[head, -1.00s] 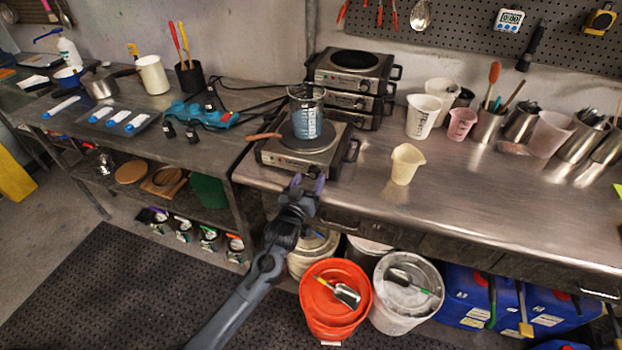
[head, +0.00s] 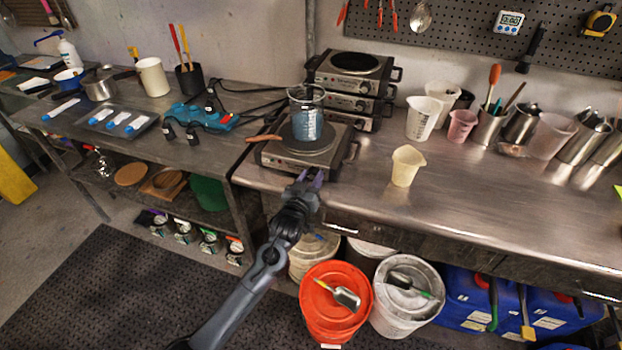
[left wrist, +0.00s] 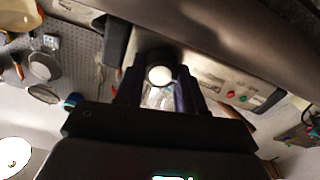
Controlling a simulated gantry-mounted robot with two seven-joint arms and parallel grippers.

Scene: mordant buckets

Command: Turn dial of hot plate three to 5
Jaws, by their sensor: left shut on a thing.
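The front hot plate (head: 285,158) stands near the front edge of the steel bench, with a glass beaker of blue liquid (head: 307,125) on its round plate. My left gripper (head: 312,176) is at the right part of its front panel. In the left wrist view its purple-lined fingers (left wrist: 160,92) are on both sides of a round dial with a pale face (left wrist: 160,75), shut on it. The panel (left wrist: 215,85) shows a red and a green light. The dial's number marks cannot be read. My right gripper is not in view.
Stacked hot plates (head: 350,85) stand behind. A copper-coloured handle (head: 263,138) sticks out left of the front plate. An orange bucket (head: 335,310) is below.

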